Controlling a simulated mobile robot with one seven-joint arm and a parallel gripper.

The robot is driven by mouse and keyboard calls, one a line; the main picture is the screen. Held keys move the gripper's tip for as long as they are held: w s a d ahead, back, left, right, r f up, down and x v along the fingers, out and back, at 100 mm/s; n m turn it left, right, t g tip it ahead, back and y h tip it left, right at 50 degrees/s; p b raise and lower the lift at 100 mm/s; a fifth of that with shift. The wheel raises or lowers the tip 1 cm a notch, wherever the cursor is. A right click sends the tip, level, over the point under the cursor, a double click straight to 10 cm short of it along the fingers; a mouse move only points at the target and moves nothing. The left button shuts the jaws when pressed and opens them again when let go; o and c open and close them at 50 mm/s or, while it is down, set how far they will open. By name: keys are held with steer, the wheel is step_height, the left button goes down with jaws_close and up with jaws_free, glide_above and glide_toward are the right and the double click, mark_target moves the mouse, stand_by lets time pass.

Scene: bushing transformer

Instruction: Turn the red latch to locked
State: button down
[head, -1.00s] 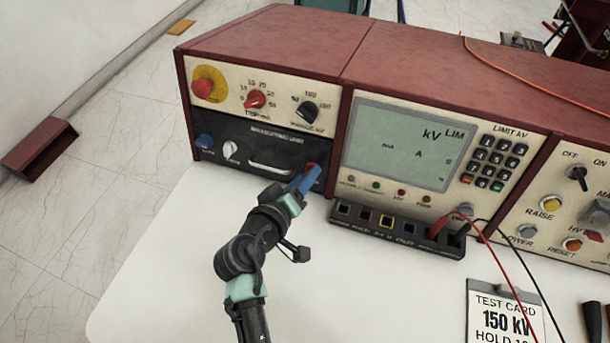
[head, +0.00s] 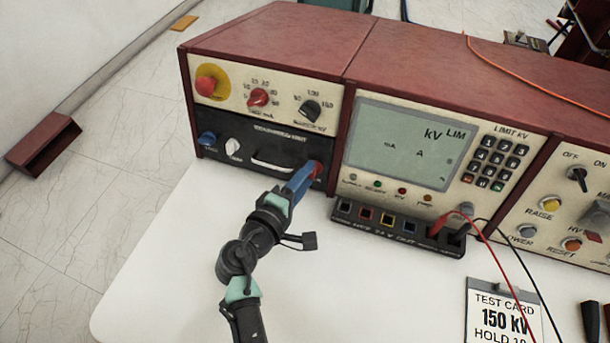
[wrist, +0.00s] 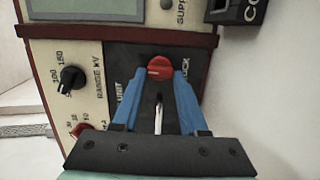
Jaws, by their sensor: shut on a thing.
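The red latch (head: 317,168) sits at the right end of the black measuring-unit drawer front. In the wrist view the latch (wrist: 159,66) is a round red knob with a pale mark across it. My gripper (head: 302,180) reaches it from the front with blue fingers. In the wrist view one finger of my gripper (wrist: 160,73) lies at each side of the knob, and they are shut on it. Lettering ending in "OCK" shows beside the latch, partly hidden by a finger. The lock position the mark points to cannot be read clearly.
The drawer has a pale handle (head: 272,163), a blue knob (head: 207,138) and a white knob (head: 233,146) to the left. A black socket strip (head: 397,228) with red and black leads stands right of my gripper. The white tabletop (head: 165,265) is clear at front left.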

stand_by(0.4)
steer(key=c, duration=0.7)
jaws_free()
steer(key=shift+s, duration=0.1)
steer(key=v, duration=1.3)
steer(key=shift+p, duration=0.3)
